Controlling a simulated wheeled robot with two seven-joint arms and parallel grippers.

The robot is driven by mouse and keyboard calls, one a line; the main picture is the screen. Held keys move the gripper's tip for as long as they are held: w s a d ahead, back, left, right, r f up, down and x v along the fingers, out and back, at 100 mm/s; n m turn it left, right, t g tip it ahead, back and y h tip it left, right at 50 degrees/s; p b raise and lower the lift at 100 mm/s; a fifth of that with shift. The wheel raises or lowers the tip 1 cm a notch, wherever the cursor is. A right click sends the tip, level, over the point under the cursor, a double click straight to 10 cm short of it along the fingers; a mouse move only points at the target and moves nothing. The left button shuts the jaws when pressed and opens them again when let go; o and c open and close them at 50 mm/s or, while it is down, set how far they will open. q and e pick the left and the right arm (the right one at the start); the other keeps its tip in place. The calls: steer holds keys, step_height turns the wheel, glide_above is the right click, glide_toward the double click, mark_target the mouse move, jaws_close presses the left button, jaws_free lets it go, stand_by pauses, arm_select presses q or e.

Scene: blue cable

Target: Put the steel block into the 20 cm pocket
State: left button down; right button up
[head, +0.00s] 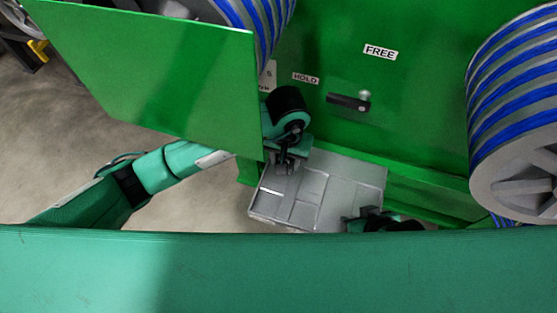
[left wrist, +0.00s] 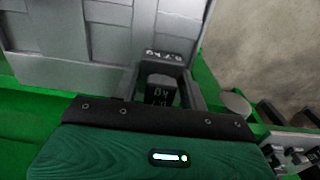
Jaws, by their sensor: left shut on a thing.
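My left gripper (head: 284,165) is over the left part of a grey tray (head: 340,182) with several shallow compartments. In the left wrist view its two fingers (left wrist: 164,85) are shut on a small dark block (left wrist: 160,92) with pale weight lettering, taken to be the steel block. In the head view the block is too small and covered to make out. I cannot tell whether it touches the tray. No 20 cm marking is readable. My right gripper (head: 362,221) is at the tray's lower right edge, partly hidden; its jaws are unclear.
A green panel carries FREE (head: 380,51) and HOLD (head: 305,78) labels and a dark lever (head: 348,102). A blue-and-grey striped reel (head: 515,110) stands at right. A green plate (head: 170,80) juts out at left, close to my left arm. Bare floor (head: 70,140) lies left.

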arm_select(q)
steer(key=shift+w+a, duration=0.25)
steer(key=shift+a, duration=0.25)
steer(key=shift+w+a+f, duration=0.1)
steer(key=shift+a+f, duration=0.1)
steer(key=shift+f, duration=0.45)
steer(key=shift+a+f, duration=0.15)
steer(key=shift+f, duration=0.45)
arm_select(e)
steer(key=shift+w, duration=0.1)
arm_select(q)
steer(key=shift+w+f, duration=0.1)
steer(key=shift+f, duration=0.35)
arm_select(e)
steer(key=shift+w+a, duration=0.1)
steer(key=shift+w, duration=0.05)
steer(key=shift+a+f, duration=0.1)
arm_select(q)
steer(key=shift+f+b, duration=0.3)
steer(key=shift+b, duration=0.15)
arm_select(e)
steer(key=shift+w+a+f+t+y, duration=0.1)
steer(key=shift+w+a+t+y, duration=0.25)
steer(key=shift+a+t, duration=0.2)
arm_select(q)
steer(key=shift+f, duration=0.1)
arm_select(e)
steer(key=shift+w+a, duration=0.1)
steer(key=shift+a, duration=0.05)
